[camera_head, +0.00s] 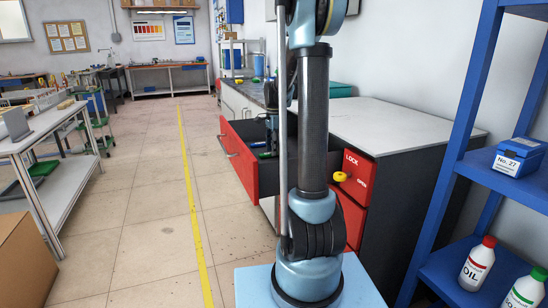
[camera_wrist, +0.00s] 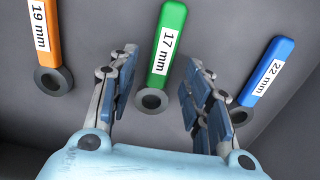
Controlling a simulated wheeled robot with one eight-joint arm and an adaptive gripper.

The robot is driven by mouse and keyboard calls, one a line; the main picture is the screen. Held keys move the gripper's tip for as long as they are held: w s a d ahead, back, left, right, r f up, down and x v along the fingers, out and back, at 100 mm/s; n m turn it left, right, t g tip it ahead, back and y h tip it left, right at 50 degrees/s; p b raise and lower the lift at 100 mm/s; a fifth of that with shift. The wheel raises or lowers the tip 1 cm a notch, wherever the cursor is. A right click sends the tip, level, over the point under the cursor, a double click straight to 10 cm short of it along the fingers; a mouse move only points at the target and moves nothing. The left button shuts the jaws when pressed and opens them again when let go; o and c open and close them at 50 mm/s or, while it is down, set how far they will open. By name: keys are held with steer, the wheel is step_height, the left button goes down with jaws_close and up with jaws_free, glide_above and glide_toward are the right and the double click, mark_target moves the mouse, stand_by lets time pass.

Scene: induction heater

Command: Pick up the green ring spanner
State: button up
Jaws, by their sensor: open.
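The green ring spanner (camera_wrist: 166,47), labelled 17 mm, lies on the grey drawer floor in the wrist view. Its dark ring end points toward my gripper (camera_wrist: 157,88). My gripper is open and empty, with one finger on each side of the green spanner's lower part and ring. I cannot tell how far above the spanner the fingertips are.
An orange spanner (camera_wrist: 46,30) labelled 19 mm lies to the left, and a blue spanner (camera_wrist: 268,72) labelled 22 mm to the right. A grey wall borders the drawer floor. A blue shelf (camera_head: 462,270) with bottles stands at the right. The floor left of the drawer is clear.

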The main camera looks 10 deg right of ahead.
steer(key=shift+f, duration=0.65)
steer(key=shift+c, duration=0.2)
jaws_close()
